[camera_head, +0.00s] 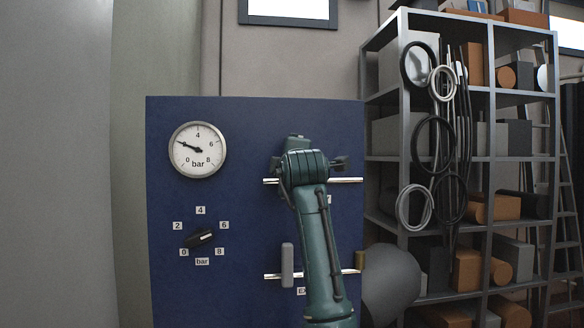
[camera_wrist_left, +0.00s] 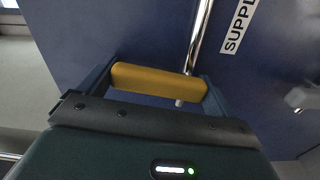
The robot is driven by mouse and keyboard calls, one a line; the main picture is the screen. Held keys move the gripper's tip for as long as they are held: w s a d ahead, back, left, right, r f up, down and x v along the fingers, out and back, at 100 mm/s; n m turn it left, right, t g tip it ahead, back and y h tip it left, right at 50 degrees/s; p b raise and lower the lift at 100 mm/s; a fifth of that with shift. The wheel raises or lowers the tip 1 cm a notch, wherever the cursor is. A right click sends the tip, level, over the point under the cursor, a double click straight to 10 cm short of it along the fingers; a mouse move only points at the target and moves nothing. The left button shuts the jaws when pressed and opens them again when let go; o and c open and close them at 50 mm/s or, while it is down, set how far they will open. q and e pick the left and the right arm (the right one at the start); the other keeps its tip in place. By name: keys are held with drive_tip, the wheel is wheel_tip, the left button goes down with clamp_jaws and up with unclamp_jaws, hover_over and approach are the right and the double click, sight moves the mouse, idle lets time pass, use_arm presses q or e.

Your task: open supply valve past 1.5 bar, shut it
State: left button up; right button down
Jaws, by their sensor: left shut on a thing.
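My left gripper (camera_head: 297,143) is at the upper pipe (camera_head: 347,180) on the blue panel (camera_head: 245,130); its fingertips are hidden in the head view. In the left wrist view, the gripper (camera_wrist_left: 155,84) is shut on a yellow valve handle (camera_wrist_left: 150,79), one finger at each end. The handle lies roughly across the shiny pipe (camera_wrist_left: 199,35), beside a partly cut label reading "SUPPL" (camera_wrist_left: 238,25). The round gauge (camera_head: 198,150) has its black needle pointing left and slightly up, near where 2 bar belongs. My right gripper is not in view.
A black knob (camera_head: 201,237) with a 0 to 8 bar scale sits below the gauge. A grey handle (camera_head: 287,264) stands upright across the lower pipe (camera_head: 325,273), above a half-hidden label. A metal shelf rack (camera_head: 480,158) with hoses stands at the right.

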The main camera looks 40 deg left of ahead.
use_arm(q)
drive_tip(key=shift+s+a+f+n, duration=0.1)
drive_tip(key=shift+s+a+n, duration=0.05)
drive_tip(key=shift+n, duration=0.55)
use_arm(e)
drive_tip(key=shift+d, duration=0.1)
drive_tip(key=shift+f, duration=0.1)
use_arm(q)
drive_tip(key=o, duration=1.1)
drive_tip(key=shift+s, duration=0.1)
drive_tip(key=shift+b+v, duration=1.55)
drive_tip(key=shift+v, duration=5.05)
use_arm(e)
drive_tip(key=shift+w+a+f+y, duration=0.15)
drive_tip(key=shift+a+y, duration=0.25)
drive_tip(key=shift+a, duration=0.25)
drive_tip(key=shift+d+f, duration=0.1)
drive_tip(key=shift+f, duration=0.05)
